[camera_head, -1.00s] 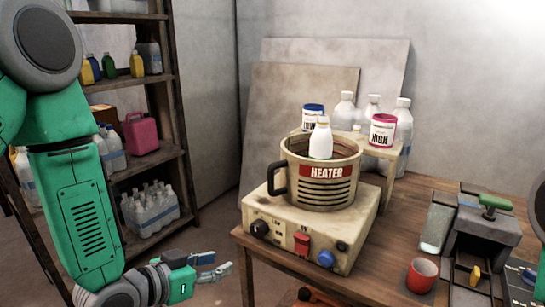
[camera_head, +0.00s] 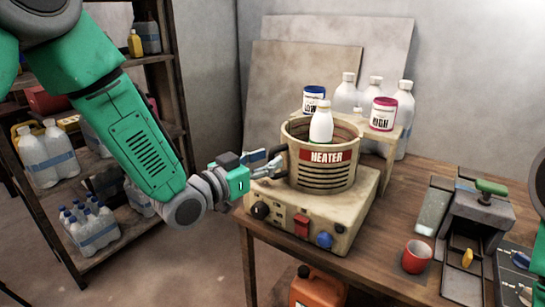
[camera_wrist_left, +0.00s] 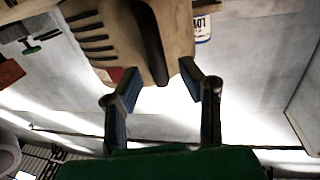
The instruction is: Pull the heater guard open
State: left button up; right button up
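The heater guard (camera_head: 322,178) is a beige slatted ring with a red HEATER label, on a beige control box (camera_head: 295,215). A white bottle (camera_head: 321,124) stands inside it. Its dark handle (camera_wrist_left: 151,45) is on the guard's left side and mostly hidden behind my left gripper in the head view. My left gripper (camera_head: 272,163) is just left of the guard, at handle height. In the left wrist view, the gripper (camera_wrist_left: 165,82) has its two fingers apart, with the handle ahead between their tips. I cannot tell whether they touch it. My right gripper is not in view.
A small stand behind the heater holds LOW (camera_head: 313,99) and HIGH (camera_head: 383,114) jars, with white bottles nearby. A red cup (camera_head: 416,257) and a grey fixture with a green handle (camera_head: 490,190) are at right. A bottle shelf (camera_head: 160,90) stands at left.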

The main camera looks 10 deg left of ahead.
pick_arm(q)
jog(key=shift+x, duration=1)
grip_shut()
